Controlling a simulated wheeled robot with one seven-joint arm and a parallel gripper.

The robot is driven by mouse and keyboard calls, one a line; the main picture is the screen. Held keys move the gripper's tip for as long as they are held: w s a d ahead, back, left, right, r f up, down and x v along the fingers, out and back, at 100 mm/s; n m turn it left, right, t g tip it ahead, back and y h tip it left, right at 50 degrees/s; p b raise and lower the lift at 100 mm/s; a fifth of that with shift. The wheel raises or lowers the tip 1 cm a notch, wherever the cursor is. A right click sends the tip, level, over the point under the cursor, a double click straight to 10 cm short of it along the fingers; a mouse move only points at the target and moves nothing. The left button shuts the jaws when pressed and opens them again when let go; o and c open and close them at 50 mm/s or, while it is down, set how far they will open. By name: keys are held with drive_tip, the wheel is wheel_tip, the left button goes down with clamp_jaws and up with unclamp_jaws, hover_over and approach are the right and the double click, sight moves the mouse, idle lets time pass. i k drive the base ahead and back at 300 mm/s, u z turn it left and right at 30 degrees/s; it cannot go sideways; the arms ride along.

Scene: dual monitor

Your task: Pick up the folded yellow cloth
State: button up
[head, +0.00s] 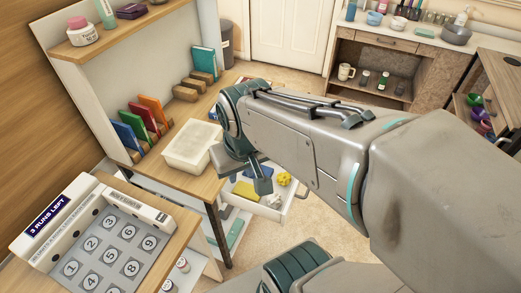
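A flat yellow piece (246,189), which looks like the folded yellow cloth, lies in the open white drawer (298,207) below the desk. A rounder, brighter yellow thing (284,178) lies to its right in the same drawer. My gripper (249,178) hangs above the drawer's left part, close to the flat yellow piece in the picture. A dark finger shows, but the gap between the fingers is not clear, and I see nothing held. My arm and gripper hide part of the drawer.
A pale open tub (192,146) stands on the wooden desk (180,183), left of my gripper. Colored books (139,120) stand in wooden holders behind it. A numbered box (105,240) is at the lower left. Carpeted floor (325,225) is clear right of the drawer.

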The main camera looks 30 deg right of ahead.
sight(245, 190)
drive_tip(key=u, duration=0.25)
drive_tip(key=k, duration=0.7)
drive_tip(key=z, duration=1)
drive_tip(key=i, duration=0.5)
drive_tip(key=u, duration=0.05)
